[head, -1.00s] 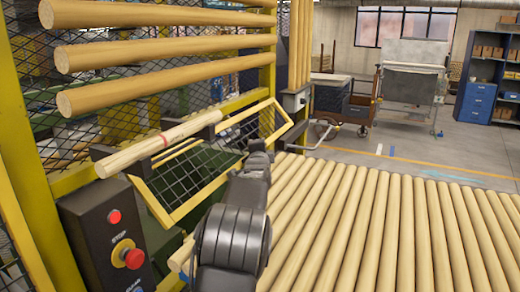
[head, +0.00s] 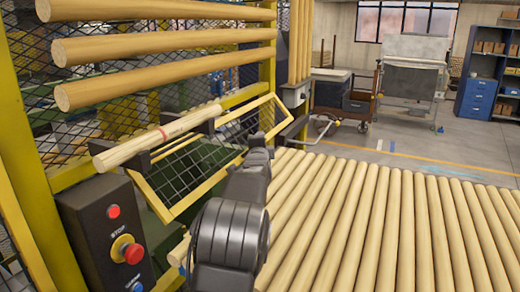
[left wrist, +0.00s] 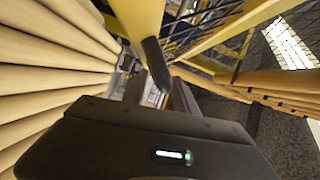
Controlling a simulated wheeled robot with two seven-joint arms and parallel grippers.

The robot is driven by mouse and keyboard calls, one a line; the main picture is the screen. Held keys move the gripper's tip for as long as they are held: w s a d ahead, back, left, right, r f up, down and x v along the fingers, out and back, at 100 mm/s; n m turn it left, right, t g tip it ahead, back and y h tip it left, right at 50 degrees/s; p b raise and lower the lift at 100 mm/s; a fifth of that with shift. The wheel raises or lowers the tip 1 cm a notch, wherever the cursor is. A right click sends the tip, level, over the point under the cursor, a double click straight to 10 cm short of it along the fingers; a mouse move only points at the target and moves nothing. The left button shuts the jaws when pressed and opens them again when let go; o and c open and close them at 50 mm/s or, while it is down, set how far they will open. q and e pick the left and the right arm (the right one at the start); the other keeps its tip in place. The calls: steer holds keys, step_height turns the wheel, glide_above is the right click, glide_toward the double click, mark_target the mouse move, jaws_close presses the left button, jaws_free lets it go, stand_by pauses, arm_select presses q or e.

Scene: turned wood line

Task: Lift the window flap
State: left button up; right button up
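The window flap (head: 200,188) is a yellow frame with dark wire mesh, tilted in the lower opening of the yellow mesh guard in the head view. The left wrist view shows the black gripper housing, with a pale yellow bar (left wrist: 138,14) close in front. My right gripper is out of view.
A bed of wooden rods (head: 390,230) fills the lower right. More rods (head: 165,55) lie across the guard above. A control box (head: 88,232) with red buttons stands at lower left. A cart (head: 345,100) and blue drawers (head: 478,98) stand behind on open floor.

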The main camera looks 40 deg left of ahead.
arm_select(q)
steer(key=v, duration=0.6)
steer(key=shift+s+d, duration=0.25)
stand_by(0.4)
